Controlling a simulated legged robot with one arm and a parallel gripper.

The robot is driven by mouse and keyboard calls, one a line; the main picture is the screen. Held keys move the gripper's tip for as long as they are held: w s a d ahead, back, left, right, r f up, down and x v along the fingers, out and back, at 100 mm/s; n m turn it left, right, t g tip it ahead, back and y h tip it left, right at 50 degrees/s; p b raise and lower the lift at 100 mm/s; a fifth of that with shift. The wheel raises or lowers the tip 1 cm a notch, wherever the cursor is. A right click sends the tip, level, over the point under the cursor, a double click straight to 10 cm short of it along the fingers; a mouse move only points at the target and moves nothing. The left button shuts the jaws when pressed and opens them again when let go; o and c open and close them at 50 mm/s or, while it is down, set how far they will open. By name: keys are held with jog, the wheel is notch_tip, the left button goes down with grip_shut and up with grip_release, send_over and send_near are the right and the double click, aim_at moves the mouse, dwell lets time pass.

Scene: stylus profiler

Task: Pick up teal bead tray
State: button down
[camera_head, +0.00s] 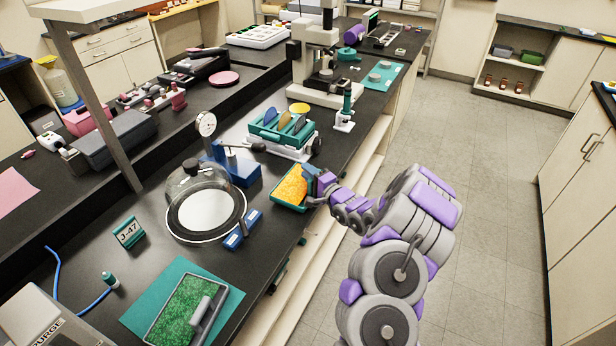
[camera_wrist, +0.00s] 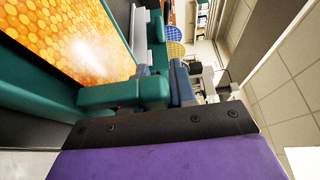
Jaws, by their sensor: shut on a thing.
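The teal bead tray (camera_head: 286,204), filled with orange-yellow beads, is at the front edge of the black bench in the head view. My gripper (camera_head: 317,187) is at the tray's right side and shut on its rim. In the wrist view the tray's teal wall (camera_wrist: 112,98) and its orange beads (camera_wrist: 75,35) fill the upper left, close to the dark jaw of my gripper. The tray looks slightly tilted in the head view. I cannot tell whether its underside touches the bench.
A glass bell jar (camera_head: 206,198) and a blue block (camera_head: 243,228) stand left of the tray. A teal rack with wafers (camera_head: 282,132) stands behind it. A green board (camera_head: 188,308) lies at the front. The floor (camera_head: 490,220) at right is clear.

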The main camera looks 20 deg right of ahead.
notch_tip(320, 180, up, 2)
jog(key=s+a+r+p, duration=0.1)
jog(key=s+a+p, duration=0.2)
jog(key=s, duration=1.2)
jog(key=shift+s+r, duration=0.2)
jog(key=shift+s, duration=0.15)
jog(key=c, duration=1.4)
grip_release()
grip_shut()
